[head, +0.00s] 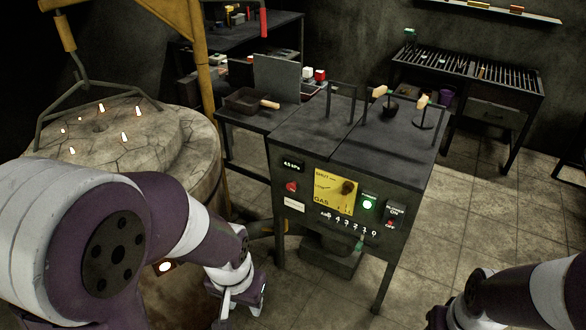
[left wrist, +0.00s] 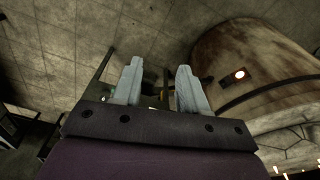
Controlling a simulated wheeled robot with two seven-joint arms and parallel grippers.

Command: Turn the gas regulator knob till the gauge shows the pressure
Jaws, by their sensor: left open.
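The dark furnace-side cabinet has a front panel (head: 330,230) with a yellow gas plate (head: 325,200). A dark round knob (head: 348,187) sits at the plate's upper right. A small dark display (head: 292,166) at the panel's upper left seems to read about 45 kPa; the print is small. My left gripper (head: 240,302) is low in front of the panel's left side, apart from the knob. In the left wrist view its two pale fingers (left wrist: 158,72) are spread with nothing between them. My right arm enters at the lower right; its fingers are not visible.
The panel also has a red button (head: 291,187), a lit green button (head: 369,203) and a dark switch (head: 395,215). A round stone-topped furnace (head: 205,185) stands at left beside a yellow post (head: 203,75). Tiled floor (head: 450,215) is clear to the right.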

